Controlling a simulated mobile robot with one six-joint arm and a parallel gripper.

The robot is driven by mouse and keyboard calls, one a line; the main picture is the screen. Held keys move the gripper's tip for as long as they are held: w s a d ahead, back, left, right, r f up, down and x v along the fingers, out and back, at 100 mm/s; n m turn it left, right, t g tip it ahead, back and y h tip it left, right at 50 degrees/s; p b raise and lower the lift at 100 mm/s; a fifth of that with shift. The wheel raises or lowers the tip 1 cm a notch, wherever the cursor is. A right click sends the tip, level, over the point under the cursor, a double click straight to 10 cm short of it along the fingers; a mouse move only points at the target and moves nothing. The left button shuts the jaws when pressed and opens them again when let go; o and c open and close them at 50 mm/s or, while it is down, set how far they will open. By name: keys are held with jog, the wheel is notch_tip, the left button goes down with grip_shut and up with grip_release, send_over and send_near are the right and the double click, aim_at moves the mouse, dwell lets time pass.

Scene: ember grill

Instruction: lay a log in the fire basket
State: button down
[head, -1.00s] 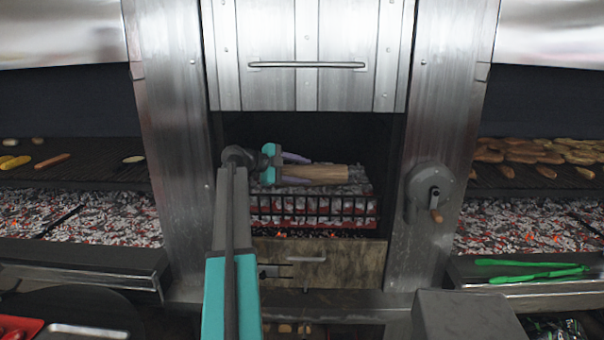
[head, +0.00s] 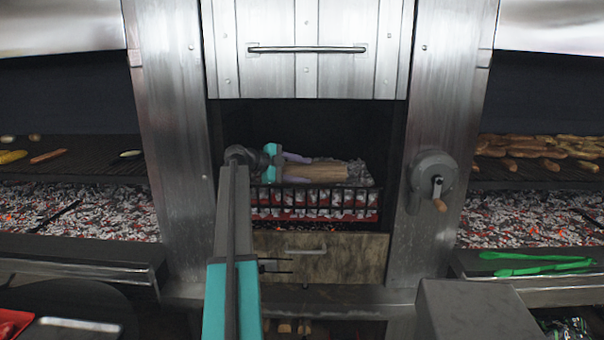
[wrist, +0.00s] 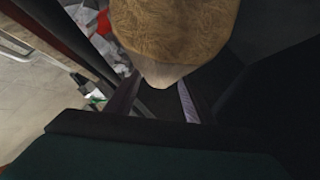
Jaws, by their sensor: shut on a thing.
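A brown log (head: 322,171) lies level over the fire basket (head: 318,199), a dark wire frame with glowing coals inside the firebox. In the head view the log is at the basket's upper rim; I cannot tell if it rests on the coals. My gripper (head: 298,168) reaches in from the left and is shut on the log's left part. In the wrist view the log (wrist: 175,35) fills the upper middle, between the two fingers of my gripper (wrist: 160,97). The lower side of the log is hidden.
A raised steel door (head: 305,70) with a bar handle hangs above the opening. A crank (head: 437,190) is on the right post. A drawer front (head: 340,258) is below the basket. Grills with coals and food flank both sides. Green tongs (head: 535,264) lie on the right ledge.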

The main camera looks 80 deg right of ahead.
jog(key=shift+r, duration=0.15)
jog(key=c, duration=0.8)
grip_release()
jog(key=shift+o, duration=0.2)
jog(key=shift+a+f, duration=0.1)
jog(key=shift+f, duration=0.15)
jog(key=shift+f, duration=0.1)
jog(key=shift+w+a, duration=0.1)
